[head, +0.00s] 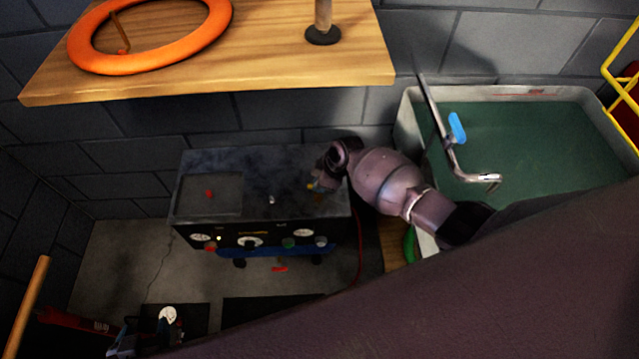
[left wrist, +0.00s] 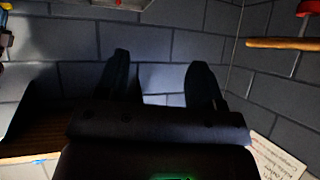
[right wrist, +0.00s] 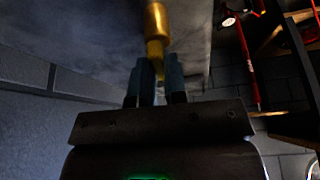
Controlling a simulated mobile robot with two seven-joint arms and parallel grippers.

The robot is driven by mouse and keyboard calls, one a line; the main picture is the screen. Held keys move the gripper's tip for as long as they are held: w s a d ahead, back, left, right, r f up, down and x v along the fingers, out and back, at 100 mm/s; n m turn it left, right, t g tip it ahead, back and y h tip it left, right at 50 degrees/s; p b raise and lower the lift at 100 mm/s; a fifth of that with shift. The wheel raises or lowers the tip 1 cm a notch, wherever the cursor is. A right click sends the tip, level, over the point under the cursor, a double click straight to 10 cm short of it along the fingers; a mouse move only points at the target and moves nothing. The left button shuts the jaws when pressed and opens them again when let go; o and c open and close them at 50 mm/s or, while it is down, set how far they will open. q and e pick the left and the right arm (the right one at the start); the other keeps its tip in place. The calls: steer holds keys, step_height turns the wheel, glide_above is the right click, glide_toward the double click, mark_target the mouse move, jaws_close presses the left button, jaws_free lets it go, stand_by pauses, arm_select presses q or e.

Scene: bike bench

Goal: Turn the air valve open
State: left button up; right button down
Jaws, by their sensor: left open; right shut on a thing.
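The brass-yellow air valve (head: 311,186) shows small at the right end of the compressor's top in the head view. My right gripper (head: 319,184) reaches it from the right. In the right wrist view the yellow valve piece (right wrist: 157,35) runs down between the two fingers (right wrist: 158,85), which are shut on it. Its lower end is hidden by the fingers. The dark compressor (head: 250,185) has gauges and knobs on its front. My left gripper (head: 122,338) is at the lower left of the head view. In the left wrist view its fingers (left wrist: 162,78) are apart and empty, facing the brick wall.
A red pump (head: 75,320) with a wooden handle (head: 30,305) stands near my left gripper. A wooden shelf (head: 290,75) with an orange ring (head: 85,55) overhangs behind the compressor. A grey-rimmed tub (head: 410,125) of green liquid lies right of my right arm.

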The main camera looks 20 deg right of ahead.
steer(key=shift+f+n+g+b, duration=0.2)
steer(key=shift+n+g+b, duration=0.25)
steer(key=shift+n, duration=0.45)
steer(key=shift+r+n, duration=0.15)
steer(key=shift+n, duration=0.35)
steer(key=shift+w, duration=0.1)
steer(key=c, duration=1.2)
jaws_free()
steer(key=shift+o, duration=0.2)
